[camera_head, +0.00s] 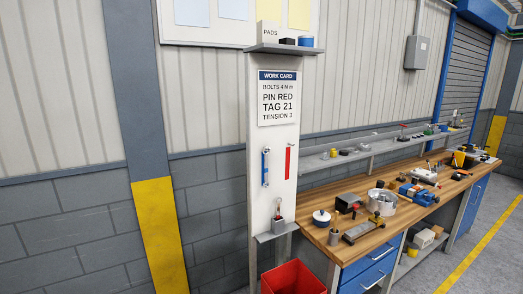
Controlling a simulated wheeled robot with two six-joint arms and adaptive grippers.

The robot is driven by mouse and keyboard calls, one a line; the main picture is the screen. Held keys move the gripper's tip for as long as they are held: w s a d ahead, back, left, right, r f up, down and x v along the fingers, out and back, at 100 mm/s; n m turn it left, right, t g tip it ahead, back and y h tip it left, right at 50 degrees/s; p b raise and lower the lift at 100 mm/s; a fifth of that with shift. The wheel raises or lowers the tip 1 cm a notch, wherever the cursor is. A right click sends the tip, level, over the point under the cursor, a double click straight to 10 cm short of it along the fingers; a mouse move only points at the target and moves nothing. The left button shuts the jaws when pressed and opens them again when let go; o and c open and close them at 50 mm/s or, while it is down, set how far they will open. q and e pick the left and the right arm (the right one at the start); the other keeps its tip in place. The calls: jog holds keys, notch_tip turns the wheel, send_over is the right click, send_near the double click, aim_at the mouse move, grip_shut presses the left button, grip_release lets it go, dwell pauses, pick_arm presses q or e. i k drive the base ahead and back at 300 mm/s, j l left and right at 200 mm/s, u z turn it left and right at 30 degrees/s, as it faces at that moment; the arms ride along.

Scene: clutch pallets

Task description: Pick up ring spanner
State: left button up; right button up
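A slim blue tool with pale ends (265,167) hangs upright on the left side of the pale panel (259,212). It looks like the ring spanner, but it is too small to make out its ends clearly. A red strip (288,161) hangs to its right on the same panel, apart from it. Neither of my grippers shows in the head view.
A work card (277,98) is fixed above the tool. A small shelf (277,236) holding a brush-like item juts out below it, above a red bin (292,279). A cluttered wooden workbench (350,250) stands to the right.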

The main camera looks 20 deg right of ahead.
aim_at(278, 217)
jog(key=i+l, duration=0.15)
jog(key=l, duration=0.2)
jog(key=i+l, duration=0.1)
jog(key=l, duration=0.25)
jog(key=i+l, duration=0.15)
jog(key=l, duration=0.25)
jog(key=i+l, duration=0.1)
jog(key=l, duration=0.25)
jog(key=i+u, duration=0.05)
